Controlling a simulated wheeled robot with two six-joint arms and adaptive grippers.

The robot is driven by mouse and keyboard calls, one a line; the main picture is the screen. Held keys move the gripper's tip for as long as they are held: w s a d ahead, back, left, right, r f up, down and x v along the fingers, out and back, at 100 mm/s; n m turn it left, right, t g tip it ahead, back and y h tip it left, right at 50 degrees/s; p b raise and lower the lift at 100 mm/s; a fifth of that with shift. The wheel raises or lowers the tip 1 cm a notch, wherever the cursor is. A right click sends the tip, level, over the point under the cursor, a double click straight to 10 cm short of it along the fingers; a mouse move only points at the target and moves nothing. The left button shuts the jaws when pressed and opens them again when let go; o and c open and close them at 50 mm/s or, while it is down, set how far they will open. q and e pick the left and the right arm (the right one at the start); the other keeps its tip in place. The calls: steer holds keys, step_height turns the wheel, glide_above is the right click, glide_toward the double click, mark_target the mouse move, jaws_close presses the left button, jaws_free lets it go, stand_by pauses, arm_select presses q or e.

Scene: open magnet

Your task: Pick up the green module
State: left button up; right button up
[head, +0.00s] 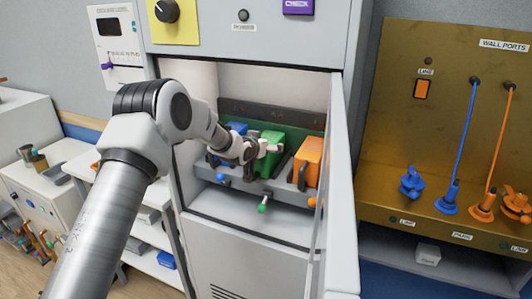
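The green module (267,164) stands in the middle of a row in the open cabinet bay, between a blue module (236,128) and an orange module (308,160). My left arm comes in from the lower left and reaches into the bay. My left gripper (264,148) is at the green module's front left and overlaps it in the head view. I cannot tell whether the fingers touch it or are closed on it. The gripper and wrist hide part of the green and blue modules. My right gripper is out of view.
The cabinet's open door (340,180) stands at the right of the bay, close to the orange module. A grey rail (285,190) with a green-tipped lever (263,208) runs in front of the modules. A wall ports panel (400,130) with blue and orange cables is further right.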

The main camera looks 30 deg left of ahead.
arm_select(q)
steer(key=shift+s+d+r, duration=0.1)
steer(key=shift+s, duration=0.05)
steer(key=c, duration=1.5)
steer(key=shift+c, duration=0.2)
